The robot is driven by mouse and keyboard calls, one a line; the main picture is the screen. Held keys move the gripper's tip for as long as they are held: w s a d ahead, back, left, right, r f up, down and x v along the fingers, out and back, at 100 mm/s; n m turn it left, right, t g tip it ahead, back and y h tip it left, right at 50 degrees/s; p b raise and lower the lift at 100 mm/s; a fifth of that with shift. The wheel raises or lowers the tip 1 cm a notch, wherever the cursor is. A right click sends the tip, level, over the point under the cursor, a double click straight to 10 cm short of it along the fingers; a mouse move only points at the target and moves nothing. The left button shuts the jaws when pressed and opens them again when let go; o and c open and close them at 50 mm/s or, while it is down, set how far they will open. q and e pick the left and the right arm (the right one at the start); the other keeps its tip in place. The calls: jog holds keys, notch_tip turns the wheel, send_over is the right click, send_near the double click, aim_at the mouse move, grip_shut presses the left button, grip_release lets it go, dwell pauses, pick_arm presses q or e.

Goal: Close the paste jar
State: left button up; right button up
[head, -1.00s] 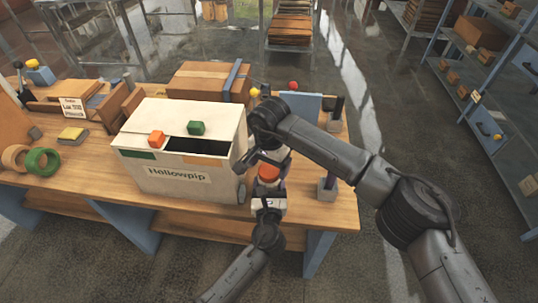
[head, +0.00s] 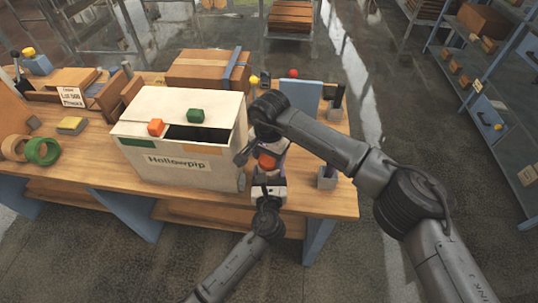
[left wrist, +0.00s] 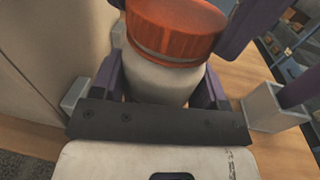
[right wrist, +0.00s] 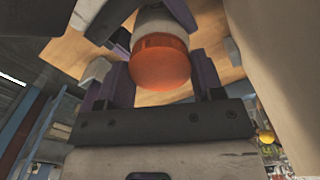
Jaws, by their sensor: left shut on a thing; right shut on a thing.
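The paste jar has a white body (left wrist: 160,80) and an orange lid (left wrist: 175,28) on its top, with a thin grey-brown band at the seam. My left gripper (left wrist: 162,92) is shut on the white body, its purple fingers on both sides. My right gripper (right wrist: 158,78) is shut on the orange lid, which also shows in the right wrist view (right wrist: 160,65). In the head view the lid (head: 267,160) shows between my left gripper (head: 269,185) below and my right gripper above. The thread is hidden, so I cannot tell how tight the lid sits.
A cream box (head: 180,171) with a slot and two small blocks on top stands close left of the jar. A grey stand (head: 327,178) with a dark post is at the right. A brown carton (head: 205,70) is behind. Tape rolls (head: 42,151) lie far left.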

jog(key=shift+c, duration=1.1)
jog(key=m, duration=0.3)
jog(key=o, duration=1)
jog(key=shift+r, duration=2.25)
